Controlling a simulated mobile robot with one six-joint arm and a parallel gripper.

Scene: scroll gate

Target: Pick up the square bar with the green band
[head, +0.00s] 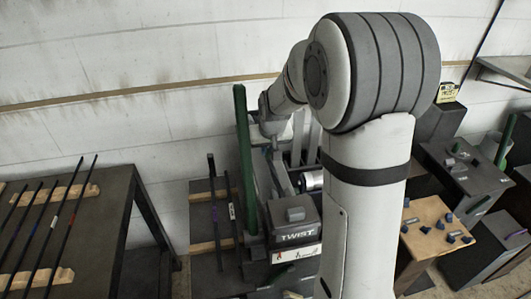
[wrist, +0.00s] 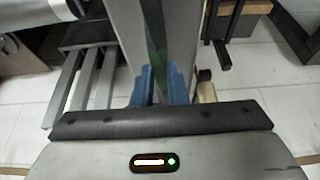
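Several thin dark bars (head: 48,232) lie across wooden rests on the left table, some with small coloured bands. I cannot pick out a green band on them. Two more bars (head: 215,205) lean or lie on the middle stand, one with a purple mark. My gripper is mostly hidden by my arm in the head view. In the wrist view my gripper (wrist: 159,86) shows two blue fingertips with a gap between them. A grey upright shape with a dark green streak (wrist: 156,45) shows between and beyond them. I cannot tell if the fingers touch it.
A green post (head: 245,160) stands near my forearm. A dark machine marked TWIST (head: 297,233) is below my arm. A wooden-topped stand (head: 428,228) with small grey-blue blocks is to the right. Floor shows between the left table (head: 120,190) and the middle stand.

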